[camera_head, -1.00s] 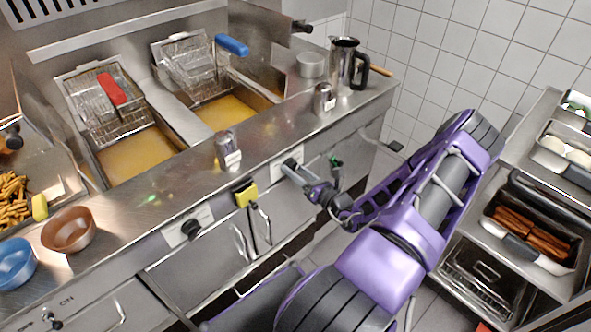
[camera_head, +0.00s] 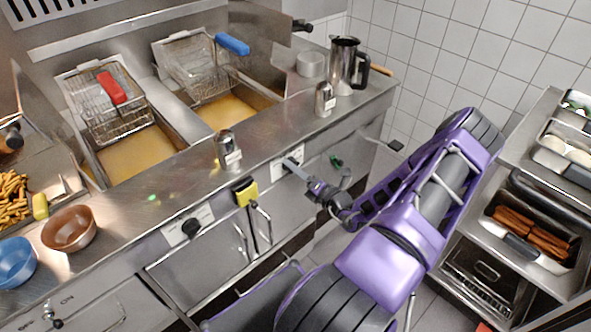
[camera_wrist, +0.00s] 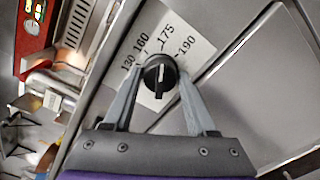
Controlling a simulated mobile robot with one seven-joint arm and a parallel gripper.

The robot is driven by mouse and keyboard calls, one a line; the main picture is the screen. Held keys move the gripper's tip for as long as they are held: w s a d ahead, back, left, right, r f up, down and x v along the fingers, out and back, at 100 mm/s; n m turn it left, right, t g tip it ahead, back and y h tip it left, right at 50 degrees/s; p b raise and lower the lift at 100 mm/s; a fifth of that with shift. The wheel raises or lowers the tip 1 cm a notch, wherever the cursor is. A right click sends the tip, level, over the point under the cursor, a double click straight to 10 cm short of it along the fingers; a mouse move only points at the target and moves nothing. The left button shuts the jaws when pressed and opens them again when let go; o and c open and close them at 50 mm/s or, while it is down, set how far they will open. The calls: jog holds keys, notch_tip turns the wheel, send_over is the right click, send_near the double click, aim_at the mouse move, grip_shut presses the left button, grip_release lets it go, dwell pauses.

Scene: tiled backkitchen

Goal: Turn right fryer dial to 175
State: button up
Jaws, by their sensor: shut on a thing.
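The right fryer dial (camera_wrist: 158,78) is a round black knob with a white mark, on a white plate (camera_wrist: 205,48) printed 130, 160, 175 and 190. In the wrist view the mark points up the picture, roughly toward 175; the exact setting is hard to tell. My gripper (camera_wrist: 160,73) has one grey finger on each side of the knob and is shut on it. In the head view my gripper (camera_head: 291,166) reaches the right plate on the counter front, and its fingers mostly hide the dial. The left fryer dial (camera_head: 192,227) is free.
Two oil fryers with a red-handled basket (camera_head: 108,95) and a blue-handled basket (camera_head: 190,65) stand above. A yellow clip (camera_head: 245,192) hangs between the dials. Shakers (camera_head: 228,150) and a steel jug (camera_head: 343,65) stand near the counter edge. A shelf rack (camera_head: 560,180) is on the right.

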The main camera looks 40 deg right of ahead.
dwell(0.3)
jog(key=o, duration=1.4)
jog(key=shift+c, duration=0.2)
jog(key=s+d, duration=0.1)
jog(key=s, duration=1.6)
jog(key=shift+s+d+b, duration=0.15)
jog(key=shift+s+b, duration=0.05)
jog(key=shift+b, duration=0.1)
